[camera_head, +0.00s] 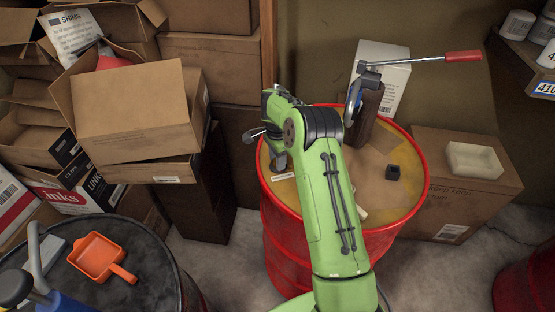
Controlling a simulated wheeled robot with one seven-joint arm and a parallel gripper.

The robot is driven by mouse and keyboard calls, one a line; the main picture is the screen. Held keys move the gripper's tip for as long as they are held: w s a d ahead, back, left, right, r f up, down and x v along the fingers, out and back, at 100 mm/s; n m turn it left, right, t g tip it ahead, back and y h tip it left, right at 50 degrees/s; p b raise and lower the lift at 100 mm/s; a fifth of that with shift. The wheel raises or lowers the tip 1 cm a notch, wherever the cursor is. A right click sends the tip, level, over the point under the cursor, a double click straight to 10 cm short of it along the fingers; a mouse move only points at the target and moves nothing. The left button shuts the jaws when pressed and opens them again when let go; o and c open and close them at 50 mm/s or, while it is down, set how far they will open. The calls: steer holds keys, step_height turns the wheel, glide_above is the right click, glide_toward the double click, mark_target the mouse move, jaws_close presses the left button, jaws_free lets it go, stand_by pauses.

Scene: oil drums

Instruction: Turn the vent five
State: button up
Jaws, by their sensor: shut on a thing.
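My green arm reaches over the top of a red oil drum (405,205) with a tan lid. My gripper (275,143) is at the left side of the lid, low over it. It is shut on a small dark fitting (279,162) on the lid, which I take to be the vent. The fingertips and most of the fitting are hidden by my wrist. A small white label (283,177) lies on the lid just in front of the fitting. Its writing is too small to read.
A pump with a red-gripped lever (463,56) stands at the lid's back. Cardboard boxes (140,110) crowd the left. A dark drum (130,265) at front left bears an orange scoop (97,257).

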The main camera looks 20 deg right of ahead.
steer(key=m+b, duration=0.1)
steer(key=m, duration=0.4)
steer(key=shift+w, duration=0.15)
steer(key=shift+r+m, duration=0.1)
steer(key=shift+m, duration=0.2)
stand_by(0.3)
steer(key=o, duration=1)
steer(key=shift+o, duration=0.2)
step_height(320, 180, up, 16)
steer(key=p, duration=0.4)
steer(key=shift+f, duration=0.2)
